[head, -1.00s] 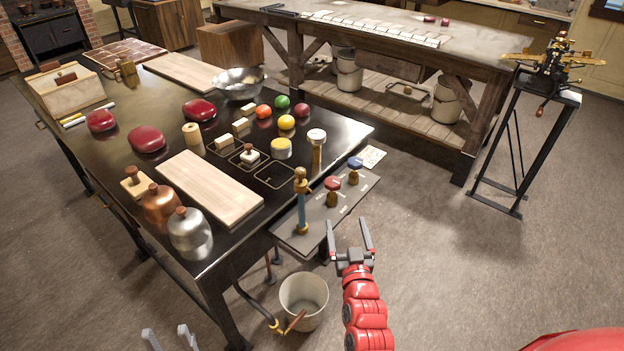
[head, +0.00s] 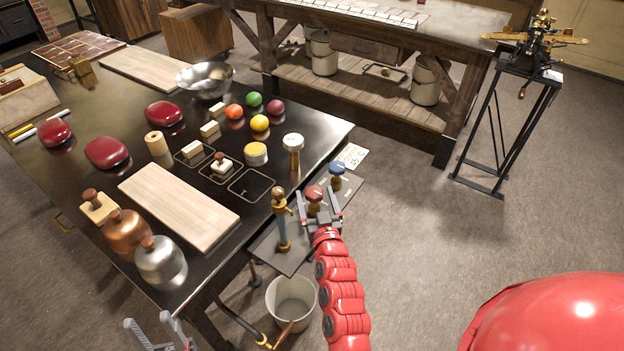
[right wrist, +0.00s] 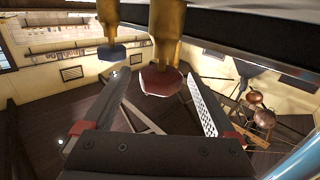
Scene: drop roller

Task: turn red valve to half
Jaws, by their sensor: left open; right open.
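The red valve (head: 315,193) is a dark red knob on a brass stem, standing on a grey side shelf (head: 268,243) at the table's front right. My right gripper (head: 317,204) is open, with one finger on each side of the red valve. In the right wrist view, which looks upside down, the red valve (right wrist: 160,82) shows between the spread fingers (right wrist: 155,95). I cannot tell whether either finger touches it. The scale marks beside the red valve are hidden by the gripper. My left gripper (head: 158,335) is open and empty at the bottom edge.
The blue valve (head: 337,169) stands just behind the red one. A bucket (head: 291,300) is on the floor below.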

